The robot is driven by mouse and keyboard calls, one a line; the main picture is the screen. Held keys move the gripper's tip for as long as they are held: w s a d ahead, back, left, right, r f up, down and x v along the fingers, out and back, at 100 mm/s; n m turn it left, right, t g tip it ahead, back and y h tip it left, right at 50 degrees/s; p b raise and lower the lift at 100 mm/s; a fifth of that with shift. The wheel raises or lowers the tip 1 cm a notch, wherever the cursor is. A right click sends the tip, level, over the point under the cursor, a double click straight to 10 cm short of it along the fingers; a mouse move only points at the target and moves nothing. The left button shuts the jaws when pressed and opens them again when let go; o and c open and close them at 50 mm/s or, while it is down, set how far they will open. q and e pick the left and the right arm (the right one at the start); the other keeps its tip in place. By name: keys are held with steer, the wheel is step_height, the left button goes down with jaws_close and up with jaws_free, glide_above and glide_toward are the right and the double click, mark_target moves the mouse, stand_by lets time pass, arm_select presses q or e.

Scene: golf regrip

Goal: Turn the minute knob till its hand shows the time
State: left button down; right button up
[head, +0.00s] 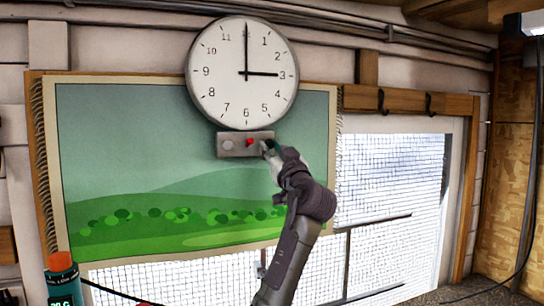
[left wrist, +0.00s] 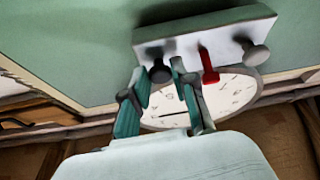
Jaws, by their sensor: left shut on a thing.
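A round white clock (head: 220,95) hangs on the wall in the head view. Its long hand points straight up to 12 and its shorter hand points to 3. Below it is a grey control box (head: 234,151), also in the left wrist view (left wrist: 205,31). The box has a light grey knob (head: 228,145), a red lever (head: 249,142) and a dark knob (left wrist: 160,73). My left gripper (head: 268,147) is shut on the dark knob, its fingers on either side of it in the left wrist view (left wrist: 159,70). No label shows which knob is the minute knob. My right gripper is out of view.
A green landscape picture (head: 130,140) hangs behind the box. A window with mesh (head: 395,190) is to the right, under a wooden rail with hooks (head: 405,102). A bottle with an orange cap (head: 62,280) stands at lower left.

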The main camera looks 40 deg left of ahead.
arm_select(q)
steer(key=c, duration=0.9)
jaws_free()
steer(key=shift+c, duration=0.2)
steer(key=v, duration=1.2)
